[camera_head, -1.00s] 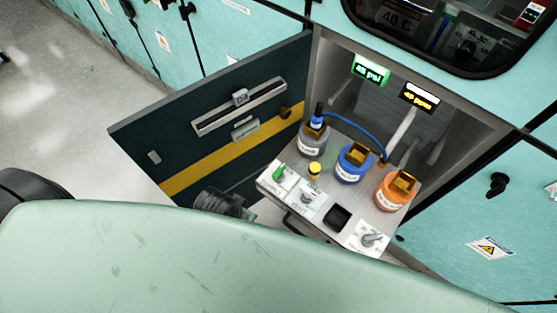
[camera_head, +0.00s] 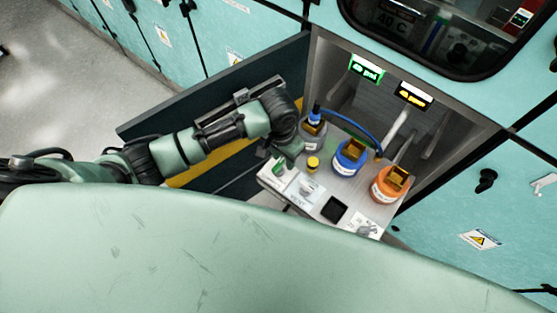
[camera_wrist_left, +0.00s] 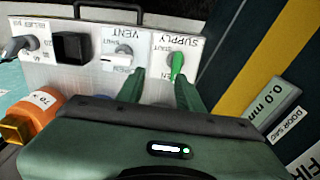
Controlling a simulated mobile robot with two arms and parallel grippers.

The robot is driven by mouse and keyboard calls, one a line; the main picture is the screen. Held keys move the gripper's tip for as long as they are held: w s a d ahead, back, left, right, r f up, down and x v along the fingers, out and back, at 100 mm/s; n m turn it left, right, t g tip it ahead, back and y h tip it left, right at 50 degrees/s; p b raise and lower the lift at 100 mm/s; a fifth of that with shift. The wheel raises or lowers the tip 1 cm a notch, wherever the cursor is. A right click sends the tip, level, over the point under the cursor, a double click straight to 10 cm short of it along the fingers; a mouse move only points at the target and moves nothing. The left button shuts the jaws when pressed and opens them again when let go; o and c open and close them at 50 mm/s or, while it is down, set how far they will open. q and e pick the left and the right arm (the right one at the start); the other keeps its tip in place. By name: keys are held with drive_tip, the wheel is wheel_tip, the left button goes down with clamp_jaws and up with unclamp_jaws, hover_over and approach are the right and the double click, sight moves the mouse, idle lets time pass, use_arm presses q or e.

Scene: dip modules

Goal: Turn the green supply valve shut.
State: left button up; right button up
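The green supply valve (camera_wrist_left: 177,66) is a small green lever on a white plate marked SUPPLY in the left wrist view. In the head view the valve (camera_head: 280,167) sits at the left end of the drawer panel, partly hidden by my gripper. My left gripper (camera_wrist_left: 160,82) is open, its two green fingers pointing at the panel. The right finger is close below the lever; the left finger is under the VENT plate. I cannot tell whether a finger touches the lever. In the head view my left gripper (camera_head: 289,152) is above the panel's left end. My right gripper is not in view.
Grey, blue (camera_head: 350,158) and orange (camera_head: 388,185) bottles stand behind. The open door (camera_head: 240,103) is at left. A blue hose (camera_head: 350,127) arches over the bottles.

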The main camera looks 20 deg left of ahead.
sight(278, 164)
use_arm(q)
drive_tip(key=shift+w+a+f+y, duration=0.1)
drive_tip(key=shift+w+a+y, duration=0.2)
drive_tip(key=shift+w+a, duration=0.7)
wheel_tip(278, 164, down, 8)
drive_tip(key=shift+s+r+p, duration=0.15)
drive_tip(key=shift+r+p, duration=0.05)
drive_tip(key=shift+p, duration=0.15)
drive_tip(key=shift+c, duration=0.3)
drive_tip(key=shift+a, duration=0.1)
clamp_jaws()
